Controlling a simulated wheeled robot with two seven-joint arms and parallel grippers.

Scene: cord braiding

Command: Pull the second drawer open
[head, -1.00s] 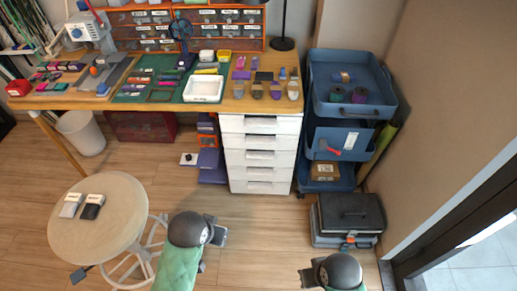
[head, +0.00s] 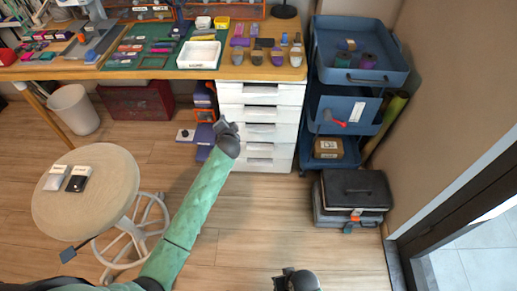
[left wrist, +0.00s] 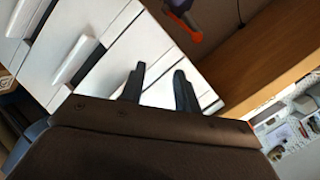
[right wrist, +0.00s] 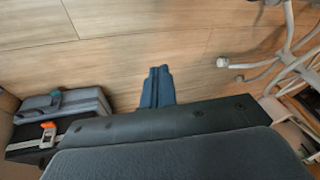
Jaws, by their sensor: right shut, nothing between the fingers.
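The white drawer unit (head: 295,150) stands under the right end of the desk, with several drawers stacked and all looking shut. The second drawer (head: 262,113) is flush with the others. My left gripper (head: 225,126) is at the unit's left edge in the head view. In the left wrist view, its two fingers (left wrist: 159,78) are apart and empty, pointing at the white drawer fronts with their bar handles (left wrist: 83,58). I cannot tell whether they touch. My right gripper (head: 284,276) is low over the floor; in the right wrist view its fingers (right wrist: 158,72) are together and empty.
The desk top (head: 210,72) carries a white tray and small items above the drawers. A blue cart (head: 362,77) stands right of the unit, with a black and grey toolbox (head: 352,195) below. A round stool (head: 110,190) is at the left. The floor before the drawers is clear.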

